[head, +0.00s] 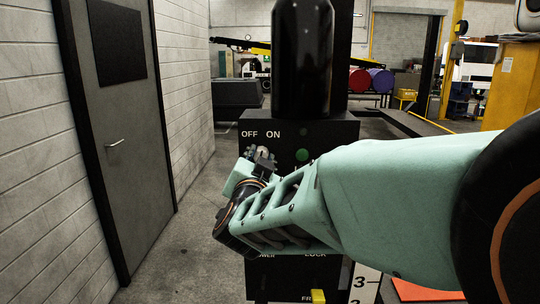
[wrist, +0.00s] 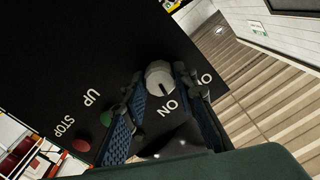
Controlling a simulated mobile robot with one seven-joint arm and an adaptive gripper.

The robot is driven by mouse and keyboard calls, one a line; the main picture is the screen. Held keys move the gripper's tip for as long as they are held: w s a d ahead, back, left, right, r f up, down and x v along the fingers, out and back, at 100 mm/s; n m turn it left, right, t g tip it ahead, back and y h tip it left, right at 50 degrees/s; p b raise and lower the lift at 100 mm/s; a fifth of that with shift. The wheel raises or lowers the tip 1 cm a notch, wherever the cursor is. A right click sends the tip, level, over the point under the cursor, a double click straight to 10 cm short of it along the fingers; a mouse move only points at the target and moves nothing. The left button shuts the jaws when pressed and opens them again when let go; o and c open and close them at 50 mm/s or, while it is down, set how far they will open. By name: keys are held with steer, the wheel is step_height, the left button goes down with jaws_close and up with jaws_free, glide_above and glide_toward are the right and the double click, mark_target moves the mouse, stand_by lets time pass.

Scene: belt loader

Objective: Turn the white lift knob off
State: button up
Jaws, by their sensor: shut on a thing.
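The white lift knob (wrist: 160,77) sits on the black control panel in the wrist view, between the two blue-padded fingers of my gripper (wrist: 159,84). The fingers are closed on its sides. A dark mark on the knob's face lies toward the ON label (wrist: 168,107). In the head view my gripper (head: 262,157) is at the panel below the OFF and ON labels (head: 261,134). Only a small pale part of the knob (head: 263,151) shows there.
A green button (wrist: 106,117) by UP and a red button (wrist: 81,145) by STOP are beside the fingers. A black column (head: 302,60) rises above the panel. A grey door (head: 128,130) is in the left wall. Floor is clear between wall and panel.

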steer(key=shift+r+n+p, duration=0.1)
steer(key=shift+n+p, duration=1.65)
steer(key=shift+n, duration=2.85)
steer(key=o, duration=1.2)
steer(key=shift+c, duration=0.2)
